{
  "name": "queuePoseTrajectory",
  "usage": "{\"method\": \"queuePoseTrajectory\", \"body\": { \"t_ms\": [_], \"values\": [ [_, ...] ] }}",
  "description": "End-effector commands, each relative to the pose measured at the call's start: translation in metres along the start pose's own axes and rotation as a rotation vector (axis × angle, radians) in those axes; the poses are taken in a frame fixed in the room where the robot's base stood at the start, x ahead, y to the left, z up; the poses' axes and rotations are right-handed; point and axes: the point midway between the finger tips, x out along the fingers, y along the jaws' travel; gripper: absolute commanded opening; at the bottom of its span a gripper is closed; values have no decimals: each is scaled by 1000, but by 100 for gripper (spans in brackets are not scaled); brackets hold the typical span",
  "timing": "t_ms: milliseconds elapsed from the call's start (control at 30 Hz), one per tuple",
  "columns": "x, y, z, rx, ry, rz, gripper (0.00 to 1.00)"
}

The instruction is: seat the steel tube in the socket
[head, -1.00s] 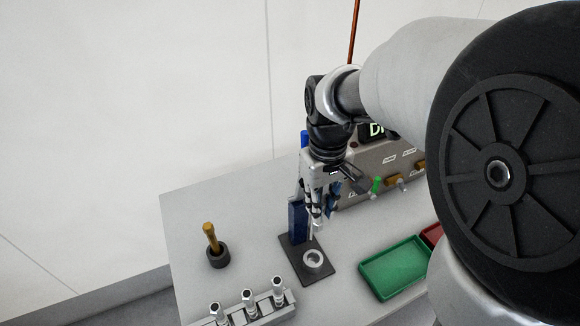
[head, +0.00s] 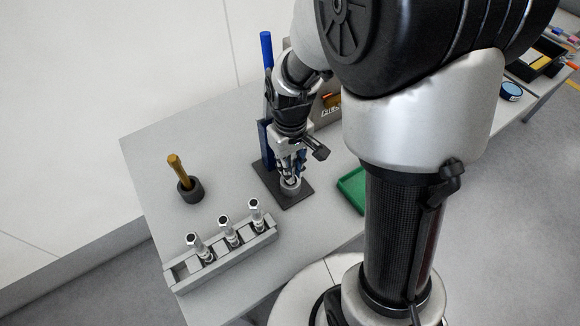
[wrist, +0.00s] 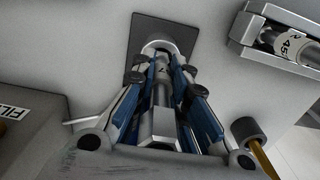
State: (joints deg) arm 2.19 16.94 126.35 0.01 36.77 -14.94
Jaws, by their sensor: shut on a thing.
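My gripper (head: 290,174) is shut on the steel tube (wrist: 161,122), which has a hex head and shows between the blue-sided fingers in the wrist view. The socket (head: 290,187) is a pale ring on a dark base plate (head: 297,201). In the head view the fingertips are right over the ring. In the wrist view the tube's far end points at the socket (wrist: 160,46), whose rim shows behind it. The fingers hide the tube's lower end, so I cannot tell how deep it sits.
A grey rack (head: 226,258) holds several similar steel tubes at the front. A black cup (head: 190,190) with a brown-handled tool stands at left. A blue post (head: 267,143) rises behind the socket plate. A green tray (head: 352,188) lies to the right. The table between is clear.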

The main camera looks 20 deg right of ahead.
Motion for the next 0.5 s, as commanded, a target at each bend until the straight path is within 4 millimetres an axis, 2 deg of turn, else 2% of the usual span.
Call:
{"method": "queuePoseTrajectory", "body": {
  "t_ms": [333, 367, 500],
  "values": [
    [3, 0, 0, 0, 2, 0, 0],
    [4, 0, 0, 0, 1, 0, 15],
    [3, 0, 0, 0, 1, 0, 24]
  ]
}}
